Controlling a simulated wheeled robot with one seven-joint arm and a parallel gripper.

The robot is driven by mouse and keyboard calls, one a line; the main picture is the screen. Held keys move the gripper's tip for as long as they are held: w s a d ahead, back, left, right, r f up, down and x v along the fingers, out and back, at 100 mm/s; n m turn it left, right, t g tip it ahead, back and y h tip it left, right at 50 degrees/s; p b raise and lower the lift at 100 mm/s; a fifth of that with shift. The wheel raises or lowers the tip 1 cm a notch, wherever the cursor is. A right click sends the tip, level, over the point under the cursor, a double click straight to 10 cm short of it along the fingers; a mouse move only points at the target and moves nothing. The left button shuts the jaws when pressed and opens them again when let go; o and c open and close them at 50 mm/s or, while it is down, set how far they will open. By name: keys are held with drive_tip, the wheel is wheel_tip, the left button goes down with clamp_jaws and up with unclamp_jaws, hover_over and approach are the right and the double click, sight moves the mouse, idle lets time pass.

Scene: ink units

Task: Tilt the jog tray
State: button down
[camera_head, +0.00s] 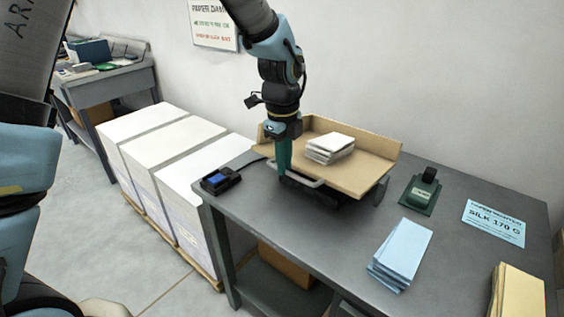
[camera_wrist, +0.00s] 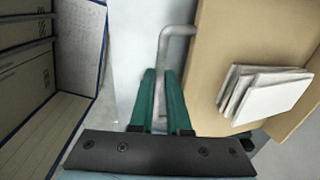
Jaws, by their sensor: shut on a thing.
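The jog tray (camera_head: 362,172) is a tan tray with raised walls at its back and right, on a dark base on the grey table. It looks tilted. A stack of white paper (camera_head: 330,147) lies on it, its sheets uneven. A grey bar handle (camera_head: 304,181) runs along the tray's front edge. My gripper (camera_head: 284,172) points down at the left end of this handle. In the wrist view, the green fingers of my gripper (camera_wrist: 163,75) are shut on the handle (camera_wrist: 181,32), with the tray (camera_wrist: 222,50) and paper (camera_wrist: 275,95) to the right.
A small dark device with a blue screen (camera_head: 218,180) sits at the table's left corner. A green stamp-like tool (camera_head: 421,190), blue paper (camera_head: 401,252), a SILK 170 G label (camera_head: 494,223) and yellow paper (camera_head: 519,294) lie to the right. White paper stacks (camera_head: 165,160) stand left of the table.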

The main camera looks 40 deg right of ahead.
drive_tip(key=shift+d+r, duration=0.35)
drive_tip(key=shift+d, duration=0.05)
drive_tip(key=c, duration=0.9)
unclamp_jaws()
drive_tip(key=shift+f, duration=0.1)
drive_tip(key=shift+a, duration=0.1)
drive_tip(key=r, duration=0.3)
drive_tip(key=r+b, duration=0.1)
drive_tip(key=r, duration=0.3)
drive_tip(key=r+b, duration=0.1)
drive_tip(key=r, duration=0.2)
drive_tip(key=shift+a+r, duration=0.3)
drive_tip(key=shift+r, duration=0.1)
